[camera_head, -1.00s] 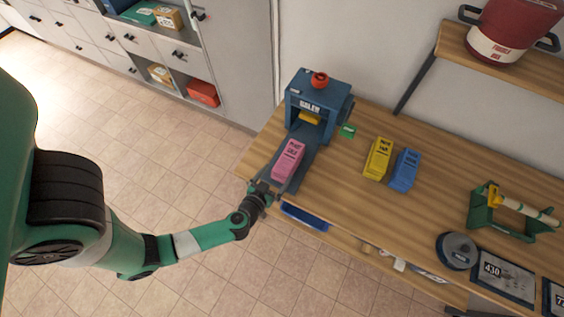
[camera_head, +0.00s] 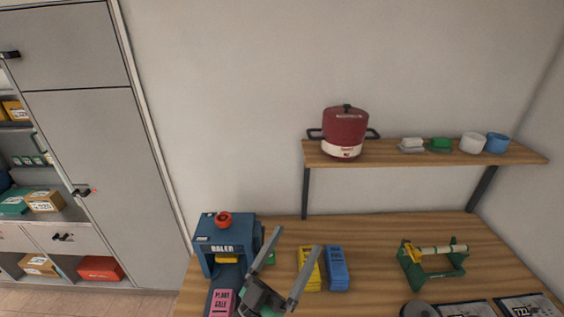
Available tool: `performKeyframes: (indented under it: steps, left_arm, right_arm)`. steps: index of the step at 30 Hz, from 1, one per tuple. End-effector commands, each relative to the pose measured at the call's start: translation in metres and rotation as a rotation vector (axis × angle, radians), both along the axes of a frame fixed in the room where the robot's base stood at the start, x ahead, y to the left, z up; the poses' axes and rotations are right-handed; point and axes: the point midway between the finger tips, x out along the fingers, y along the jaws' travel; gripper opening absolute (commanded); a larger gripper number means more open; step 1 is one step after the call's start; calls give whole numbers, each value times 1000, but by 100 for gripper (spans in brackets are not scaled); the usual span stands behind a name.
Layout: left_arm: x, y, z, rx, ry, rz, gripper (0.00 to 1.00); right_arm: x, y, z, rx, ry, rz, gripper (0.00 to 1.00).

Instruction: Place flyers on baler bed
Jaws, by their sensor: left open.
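The blue baler (camera_head: 227,243) with a red knob on top stands at the left end of the wooden table. A pink flyer stack (camera_head: 221,302) lies on the baler bed in front of its opening, cut off by the lower picture edge. A yellow flyer stack (camera_head: 310,269) and a blue flyer stack (camera_head: 337,268) lie side by side on the table to the right. My left gripper (camera_head: 290,262) is open, with its two fingers spread and nothing between them. It shows in front of the table, between the pink and yellow stacks. My right gripper is not in view.
A green stand with a roller (camera_head: 433,262) stands on the right of the table. A round grey tin (camera_head: 418,309) and numbered plates (camera_head: 466,310) lie at the front. A wall shelf (camera_head: 420,153) holds a red pot (camera_head: 345,131). A grey cabinet (camera_head: 108,150) is at left.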

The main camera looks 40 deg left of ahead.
Motion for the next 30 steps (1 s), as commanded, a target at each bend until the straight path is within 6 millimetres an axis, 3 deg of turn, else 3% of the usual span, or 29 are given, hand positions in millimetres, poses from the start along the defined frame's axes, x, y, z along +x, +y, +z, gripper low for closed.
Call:
performKeyframes:
  steps: [1,4,6,9,13,23,26,30]
  left_arm:
    - [0,-23,59,63,-105,-74,100]
    - [-15,-71,168,220,-249,-191,100]
    - [-31,-85,230,289,-286,-196,100]
    - [-53,-75,288,274,-293,-133,100]
    - [-74,-53,324,187,-299,-64,100]
    - [-77,-47,330,159,-292,-47,100]
    - [-77,-47,343,159,-292,-48,100]
    - [-77,-47,390,160,-292,-47,100]
  right_arm:
    - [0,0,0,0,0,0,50]
    - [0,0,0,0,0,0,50]
    - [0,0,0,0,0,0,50]
    - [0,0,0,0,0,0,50]
    - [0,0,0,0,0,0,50]
    - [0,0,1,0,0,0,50]
    - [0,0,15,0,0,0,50]
    - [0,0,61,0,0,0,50]
